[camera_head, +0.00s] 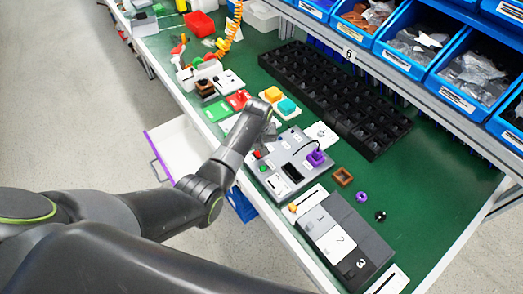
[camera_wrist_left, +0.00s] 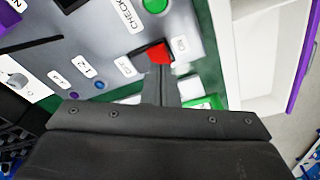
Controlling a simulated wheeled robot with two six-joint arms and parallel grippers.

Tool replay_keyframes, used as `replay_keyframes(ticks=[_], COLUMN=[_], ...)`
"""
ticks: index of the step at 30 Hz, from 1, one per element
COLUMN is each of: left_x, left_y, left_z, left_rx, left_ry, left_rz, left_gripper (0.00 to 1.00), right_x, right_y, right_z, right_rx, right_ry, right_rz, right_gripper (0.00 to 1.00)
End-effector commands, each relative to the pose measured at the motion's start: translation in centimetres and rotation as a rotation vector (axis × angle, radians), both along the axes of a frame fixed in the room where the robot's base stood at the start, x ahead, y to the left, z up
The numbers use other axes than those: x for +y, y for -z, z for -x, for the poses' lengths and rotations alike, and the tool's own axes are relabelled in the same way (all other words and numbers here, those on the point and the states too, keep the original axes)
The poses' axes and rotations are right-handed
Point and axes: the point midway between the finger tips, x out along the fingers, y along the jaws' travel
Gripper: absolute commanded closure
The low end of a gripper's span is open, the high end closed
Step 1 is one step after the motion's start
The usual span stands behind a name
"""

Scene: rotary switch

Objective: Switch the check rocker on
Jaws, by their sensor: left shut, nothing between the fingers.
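The red check rocker (camera_wrist_left: 157,53) sits on the grey panel (camera_wrist_left: 85,45), with a CHECK label (camera_wrist_left: 128,14) and small white labels beside it. In the head view, a small red part (camera_head: 257,154) shows on the near-left end of the panel (camera_head: 278,163). My left gripper (camera_wrist_left: 162,78) is shut and empty. Its fingertips are right at the rocker in the left wrist view; I cannot tell whether they touch it. In the head view, my left arm reaches over the panel's left end and its fingertips are hidden. My right gripper is not in view.
A green button (camera_wrist_left: 155,4) is on the panel beyond the rocker. A purple knob (camera_head: 316,158) stands on the panel's right part. A black compartment tray (camera_head: 335,95) lies behind. A grey numbered box (camera_head: 345,240) is at the front right. An open white drawer (camera_head: 180,148) juts out below.

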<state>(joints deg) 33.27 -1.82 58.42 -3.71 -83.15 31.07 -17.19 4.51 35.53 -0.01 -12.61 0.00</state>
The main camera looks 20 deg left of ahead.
Motion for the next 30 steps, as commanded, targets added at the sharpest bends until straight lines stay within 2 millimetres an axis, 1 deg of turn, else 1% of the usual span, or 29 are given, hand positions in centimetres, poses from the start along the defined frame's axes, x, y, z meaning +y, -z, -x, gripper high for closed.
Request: replay_keyframes(ticks=[30], left_x=[0.0], left_y=[1.4], left_z=[0.0], left_rx=[-0.001], left_ry=[0.000], left_rz=[0.000], left_gripper=[1.00], right_x=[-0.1], right_y=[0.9], right_z=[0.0], right_rx=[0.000], right_ry=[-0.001], right_rz=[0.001], right_gripper=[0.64])
